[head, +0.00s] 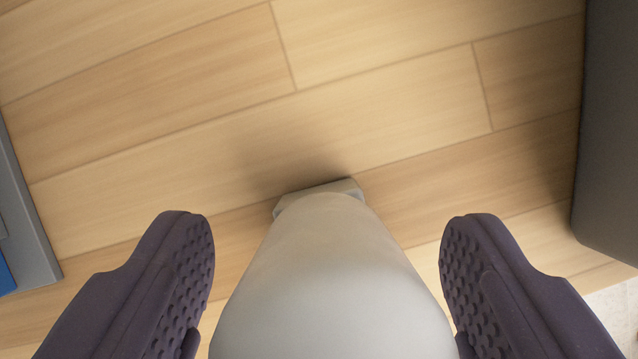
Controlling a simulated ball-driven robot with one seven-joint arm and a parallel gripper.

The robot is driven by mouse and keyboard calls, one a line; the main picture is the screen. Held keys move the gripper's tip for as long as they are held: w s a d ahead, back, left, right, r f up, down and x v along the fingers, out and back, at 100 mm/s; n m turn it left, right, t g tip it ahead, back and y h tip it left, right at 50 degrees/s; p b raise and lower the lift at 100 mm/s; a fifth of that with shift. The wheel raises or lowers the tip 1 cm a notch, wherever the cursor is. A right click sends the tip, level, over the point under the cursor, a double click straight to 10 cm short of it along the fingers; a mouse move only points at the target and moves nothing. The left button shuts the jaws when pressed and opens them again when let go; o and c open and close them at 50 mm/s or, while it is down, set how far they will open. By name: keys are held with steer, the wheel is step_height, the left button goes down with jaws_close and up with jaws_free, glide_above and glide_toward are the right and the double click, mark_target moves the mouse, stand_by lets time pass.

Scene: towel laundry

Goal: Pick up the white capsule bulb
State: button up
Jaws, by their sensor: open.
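My gripper (327,260) is open, with one dark studded finger at the lower left and one at the lower right. A large pale grey-white rounded body (330,285) fills the lower middle between the fingers, with a small flat grey end piece (320,192) at its far tip. I cannot tell for sure whether this is the white capsule bulb. A gap shows between it and each fingertip; lower down, its edges come close to the fingers. Its near end is cut off by the bottom of the picture.
A light wood plank floor (250,130) spreads behind, mostly clear. A grey edge with a blue patch (30,240) stands at the left. A large dark grey block (612,120) stands at the right, with a pale textured patch (618,310) below it.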

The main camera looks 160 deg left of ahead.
steer(key=shift+x, duration=0.85)
steer(key=c, duration=1.1)
steer(key=shift+o, duration=0.2)
steer(key=shift+r, duration=0.1)
steer(key=shift+r, duration=0.1)
